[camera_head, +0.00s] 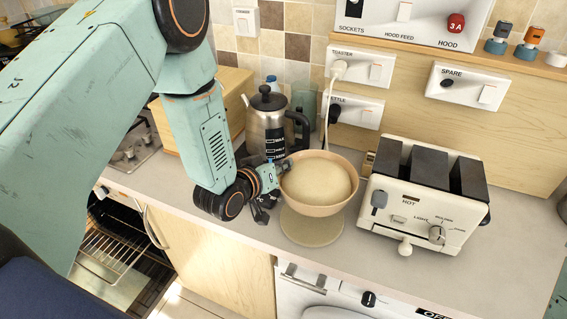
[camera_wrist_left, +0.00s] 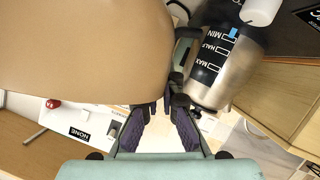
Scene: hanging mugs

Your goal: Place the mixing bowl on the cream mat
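The mixing bowl (camera_head: 318,204) is tan with a pale, dough-like filling. It shows in front of the kettle, overlapping the back part of the round cream mat (camera_head: 312,231); I cannot tell if its base touches the mat. My left gripper (camera_head: 281,172) is at the bowl's left rim. In the left wrist view the bowl's smooth outer wall (camera_wrist_left: 85,50) fills the upper left, and the left gripper's fingers (camera_wrist_left: 164,104) come close together at its edge, seemingly shut on the rim. The exact contact is partly hidden. My right gripper is not in view.
A steel kettle (camera_head: 266,128) stands close behind the left gripper and also shows in the left wrist view (camera_wrist_left: 215,75). A cream toaster (camera_head: 420,205) stands just right of the bowl. The counter's front edge is near the mat. An open oven (camera_head: 115,250) is lower left.

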